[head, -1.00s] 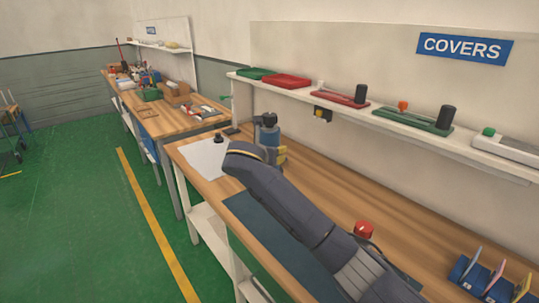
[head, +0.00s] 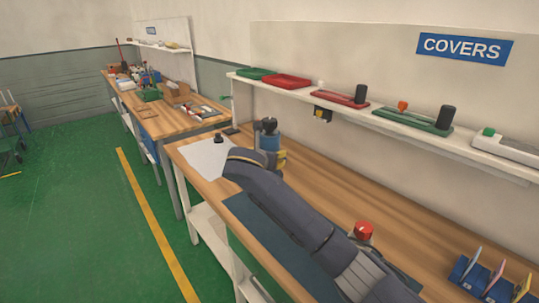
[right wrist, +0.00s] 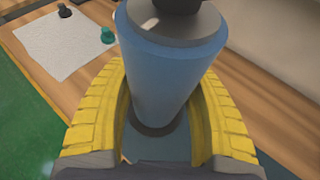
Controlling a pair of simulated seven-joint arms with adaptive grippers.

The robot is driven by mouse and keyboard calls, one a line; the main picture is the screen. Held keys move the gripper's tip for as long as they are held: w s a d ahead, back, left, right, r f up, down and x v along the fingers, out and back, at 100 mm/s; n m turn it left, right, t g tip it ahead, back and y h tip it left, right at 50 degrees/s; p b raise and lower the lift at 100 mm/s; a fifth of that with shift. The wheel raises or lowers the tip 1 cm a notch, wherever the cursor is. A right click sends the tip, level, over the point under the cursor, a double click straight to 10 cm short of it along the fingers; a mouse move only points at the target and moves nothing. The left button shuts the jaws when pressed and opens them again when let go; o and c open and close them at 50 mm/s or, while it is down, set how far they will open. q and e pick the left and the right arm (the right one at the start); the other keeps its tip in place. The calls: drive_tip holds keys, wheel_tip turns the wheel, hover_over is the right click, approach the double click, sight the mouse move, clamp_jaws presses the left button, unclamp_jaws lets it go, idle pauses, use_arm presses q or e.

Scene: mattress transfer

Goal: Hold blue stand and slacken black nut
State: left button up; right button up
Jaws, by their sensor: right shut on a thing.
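The blue stand (head: 268,142) is upright on the wooden bench, partly behind my arm in the head view. In the right wrist view, its blue cylinder (right wrist: 168,95) stands between the yellow fingers of my right gripper (right wrist: 164,66). The gripper is shut on it, with one finger on each side. The black nut (head: 269,124) is on top of the stand; a dark part (right wrist: 178,5) shows above the stand's grey top and is cut off by the frame edge. My left gripper is not in view.
A white sheet (head: 205,160) with a small black knob (head: 218,138) lies left of the stand; a green knob (right wrist: 107,35) shows beside it. A red-topped object (head: 363,232) and a blue rack (head: 466,272) are nearer. A shelf (head: 400,128) with covers runs above the bench.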

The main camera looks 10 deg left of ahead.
drive_tip(key=shift+f, duration=8.6)
